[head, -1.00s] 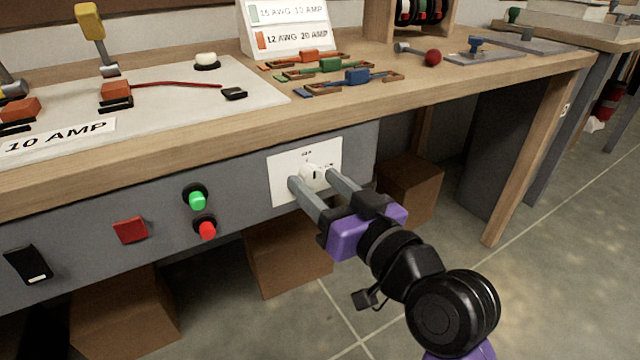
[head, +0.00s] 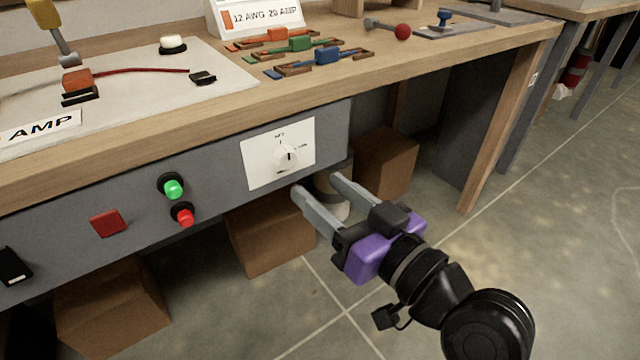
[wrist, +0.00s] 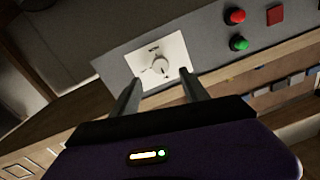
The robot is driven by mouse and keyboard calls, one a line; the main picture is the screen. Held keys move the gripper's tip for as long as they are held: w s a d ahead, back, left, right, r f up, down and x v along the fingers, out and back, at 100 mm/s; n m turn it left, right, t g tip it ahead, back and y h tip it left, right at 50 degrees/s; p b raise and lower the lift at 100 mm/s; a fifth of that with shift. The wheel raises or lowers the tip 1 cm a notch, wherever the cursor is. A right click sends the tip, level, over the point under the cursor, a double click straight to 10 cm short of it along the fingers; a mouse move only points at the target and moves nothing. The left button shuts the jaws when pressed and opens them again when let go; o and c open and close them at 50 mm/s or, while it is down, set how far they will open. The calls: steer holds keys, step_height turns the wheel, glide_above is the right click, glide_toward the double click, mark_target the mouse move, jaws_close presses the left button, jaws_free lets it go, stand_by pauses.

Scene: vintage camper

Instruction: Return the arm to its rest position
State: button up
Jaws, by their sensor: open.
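My gripper (head: 318,182) is open and empty, with its two grey fingers apart. In the head view it is in front of the grey panel under the workbench, below and to the right of a white plate (head: 254,170) with a rotary knob (head: 287,157). The fingers are clear of the knob. In the wrist view the gripper (wrist: 158,86) shows its fingers spread, with the knob (wrist: 160,67) beyond them on its white plate (wrist: 172,45). Nothing is between the fingertips except a view of the panel.
The wooden bench top (head: 400,65) overhangs the panel above my gripper. Green (head: 173,188) and red (head: 184,215) buttons and a red square (head: 108,223) are on the panel's left. Brown boxes (head: 268,238) stand beneath. The floor (head: 560,250) at right is open.

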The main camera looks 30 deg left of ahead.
stand_by(0.4)
steer(key=w+d+r+m+t+h, duration=0.2)
steer(key=w+d+m+t, duration=0.3)
steer(key=d+t, duration=0.3)
steer(key=s+d+f+m+t+h, duration=0.2)
steer(key=s+d+f+m+h, duration=0.15)
steer(key=d, duration=0.35)
steer(key=s+d+f+m+t+h, duration=0.2)
steer(key=d+f+h, duration=0.15)
steer(key=d, duration=0.25)
steer(key=s+d+f+m+t+h, duration=0.2)
steer(key=s+d+f+h, duration=0.1)
steer(key=d+f, duration=0.3)
steer(key=s+d+f+g+h, duration=0.2)
steer(key=s+d+f, duration=0.15)
steer(key=s, duration=0.45)
steer(key=s+d+f+g+h, duration=0.1)
steer(key=s+d+f, duration=0.1)
steer(key=s+d, duration=0.5)
steer(key=s+d+f+g+h, duration=0.2)
steer(key=s+f, duration=0.1)
steer(key=s, duration=0.7)
step_height(320, 180, up, 30)
steer(key=p, duration=2.9)
steer(key=shift+w+f, duration=0.15)
